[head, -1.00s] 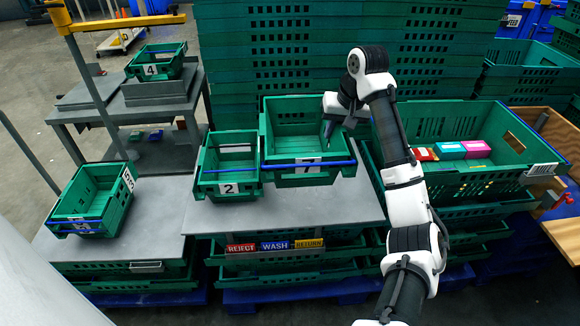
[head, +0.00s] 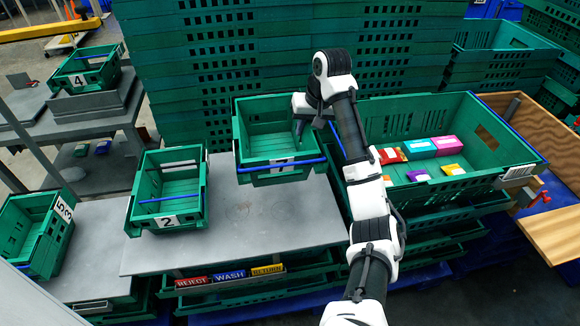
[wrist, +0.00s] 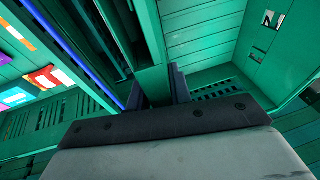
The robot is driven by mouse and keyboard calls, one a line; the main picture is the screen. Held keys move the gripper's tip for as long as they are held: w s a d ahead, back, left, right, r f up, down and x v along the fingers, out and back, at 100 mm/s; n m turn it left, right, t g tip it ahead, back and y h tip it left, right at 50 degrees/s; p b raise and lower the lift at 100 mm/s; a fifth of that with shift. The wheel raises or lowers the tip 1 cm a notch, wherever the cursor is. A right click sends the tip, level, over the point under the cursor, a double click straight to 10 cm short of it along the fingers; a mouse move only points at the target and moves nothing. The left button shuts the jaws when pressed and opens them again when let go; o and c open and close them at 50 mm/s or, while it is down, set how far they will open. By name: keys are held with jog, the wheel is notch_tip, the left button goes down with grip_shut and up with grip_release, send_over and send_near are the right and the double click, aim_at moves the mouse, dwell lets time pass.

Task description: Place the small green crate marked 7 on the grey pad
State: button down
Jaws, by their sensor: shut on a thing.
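The small green crate marked 7 (head: 246,136) is upright and empty, with a blue bar across its front. My gripper (head: 301,127) is shut on its right side wall, and my arm covers part of that side. In the wrist view the fingers (wrist: 165,88) pinch a green wall (wrist: 148,35). The crate is over the back of a grey top (head: 285,215), the likely grey pad. It looks raised, but I cannot tell the exact gap beneath it.
Green crate 2 (head: 168,222) stands on the left of the grey top. A large crate (head: 465,197) with colourful packets (head: 420,147) is at right. Crates 4 (head: 85,68) and 3/5 (head: 35,235) are further left. Tall green stacks (head: 225,50) stand behind. The front middle of the top is clear.

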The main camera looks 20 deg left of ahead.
notch_tip(320, 180, down, 14)
jog(key=p, duration=0.2)
jog(key=shift+f+p, duration=0.1)
jog(key=shift+p, duration=0.2)
jog(key=shift+f, duration=0.15)
jog(key=c, duration=1.3)
grip_release()
jog(key=shift+o, duration=0.2)
jog(key=b+v, duration=0.2)
jog(key=v, duration=1)
